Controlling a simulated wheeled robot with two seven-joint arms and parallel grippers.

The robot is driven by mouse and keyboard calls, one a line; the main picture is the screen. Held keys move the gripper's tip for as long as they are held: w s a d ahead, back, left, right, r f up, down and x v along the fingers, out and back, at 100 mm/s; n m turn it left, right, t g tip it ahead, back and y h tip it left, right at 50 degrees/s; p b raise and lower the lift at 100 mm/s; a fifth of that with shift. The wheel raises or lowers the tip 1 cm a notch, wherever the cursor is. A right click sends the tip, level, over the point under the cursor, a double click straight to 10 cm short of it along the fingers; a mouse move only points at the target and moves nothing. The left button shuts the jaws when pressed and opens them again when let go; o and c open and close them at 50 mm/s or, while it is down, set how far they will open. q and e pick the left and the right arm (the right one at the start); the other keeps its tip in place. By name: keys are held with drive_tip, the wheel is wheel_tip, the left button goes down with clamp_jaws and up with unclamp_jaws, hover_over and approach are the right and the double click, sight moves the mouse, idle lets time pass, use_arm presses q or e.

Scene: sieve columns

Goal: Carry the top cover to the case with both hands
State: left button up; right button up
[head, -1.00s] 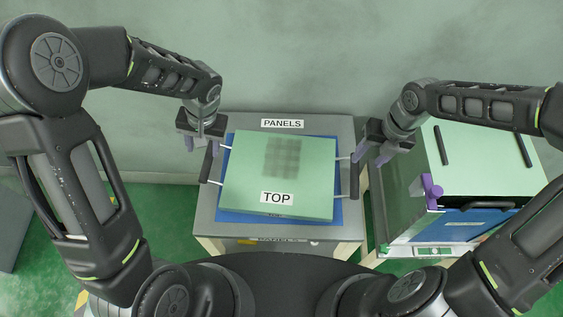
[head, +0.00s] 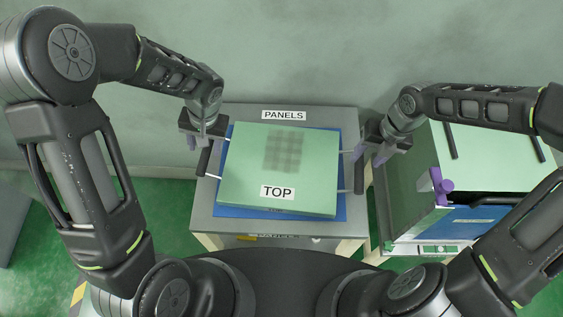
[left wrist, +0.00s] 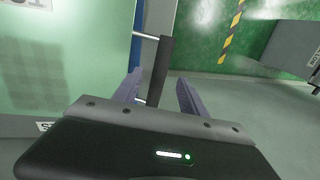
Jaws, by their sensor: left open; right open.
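The top cover (head: 285,175) is a pale green panel labelled TOP, with a dark grid patch. It lies flat on a blue pad on the grey PANELS stand. A dark bar handle stands out at each side, the left handle (head: 204,158) and the right handle (head: 359,177). My left gripper (head: 206,145) is open at the left handle; in the left wrist view (left wrist: 160,92) the handle runs between its fingers. My right gripper (head: 371,156) is open over the far end of the right handle; its exact fit is unclear. The case (head: 485,160) stands at the right.
The PANELS stand (head: 230,115) has a bare grey rim around the blue pad (head: 235,211). The case has a purple latch-like part (head: 440,187), dark bars on its green upper face and a blue front. A narrow gap separates stand and case.

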sight(205, 153)
use_arm(q)
drive_tip(key=f, duration=0.3)
drive_tip(key=a+f, duration=0.1)
drive_tip(key=f, duration=0.1)
drive_tip(key=shift+a+f, duration=0.1)
drive_tip(key=shift+f, duration=0.3)
use_arm(e)
drive_tip(key=f, duration=0.3)
drive_tip(key=a+f, duration=0.1)
drive_tip(key=f, duration=0.2)
drive_tip(key=shift+a, duration=0.1)
use_arm(q)
drive_tip(key=shift+c, duration=0.5)
use_arm(e)
drive_tip(key=shift+c, duration=0.6)
use_arm(q)
clamp_jaws()
use_arm(e)
drive_tip(key=shift+r, duration=0.1)
clamp_jaws()
use_arm(q)
drive_tip(key=shift+w, duration=0.1)
use_arm(e)
drive_tip(key=shift+w, duration=0.1)
